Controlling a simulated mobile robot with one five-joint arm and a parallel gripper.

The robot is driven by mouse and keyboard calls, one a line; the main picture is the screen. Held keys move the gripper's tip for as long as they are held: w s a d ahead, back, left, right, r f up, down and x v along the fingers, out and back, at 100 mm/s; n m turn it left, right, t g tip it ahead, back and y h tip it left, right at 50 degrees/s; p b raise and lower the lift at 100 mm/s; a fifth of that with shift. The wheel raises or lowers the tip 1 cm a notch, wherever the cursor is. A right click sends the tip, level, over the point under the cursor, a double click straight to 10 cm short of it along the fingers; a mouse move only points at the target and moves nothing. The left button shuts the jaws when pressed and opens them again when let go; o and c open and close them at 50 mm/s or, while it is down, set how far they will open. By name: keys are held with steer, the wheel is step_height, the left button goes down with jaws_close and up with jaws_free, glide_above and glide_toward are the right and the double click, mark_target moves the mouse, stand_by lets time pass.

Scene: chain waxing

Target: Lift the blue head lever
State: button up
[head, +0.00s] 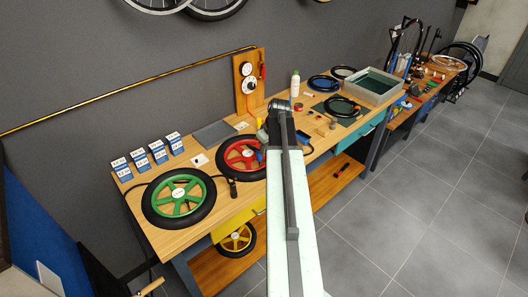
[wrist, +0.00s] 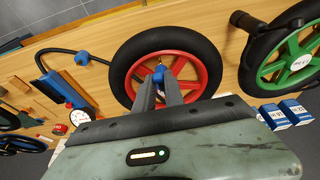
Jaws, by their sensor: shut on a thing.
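The blue head lever (wrist: 158,70) shows as a small blue piece at my fingertips in the wrist view, in front of the red wheel's centre. My gripper (wrist: 158,80) is shut on it; the fingers hide part of it, and its exact tilt cannot be told. The red wheel (wrist: 120,72) with its black tyre lies flat on the bench; it also shows in the head view (head: 232,165), partly behind my arm. In the head view my fingertips are not clear, but a small blue bit (head: 259,156) shows beside my arm over the wheel.
A green wheel (head: 179,199) lies to the left in the head view, with several blue-and-white boxes (head: 140,160) behind it. A blue device with a round gauge (wrist: 70,110) and a black hose (wrist: 60,52) lie beside the red wheel. A grey tray (head: 372,86) stands farther right.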

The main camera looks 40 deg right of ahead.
steer(key=shift+w, duration=0.1)
steer(key=shift+w+r+p, duration=0.5)
steer(key=shift+w+p, duration=0.05)
steer(key=shift+w, duration=0.05)
jaws_close()
steer(key=o, duration=1)
jaws_free()
steer(key=p+v, duration=0.7)
steer(key=shift+r, duration=0.15)
steer(key=shift+s+r+p, duration=0.15)
steer(key=shift+r+p, duration=0.15)
steer(key=shift+r, duration=0.05)
steer(key=shift+f, duration=0.1)
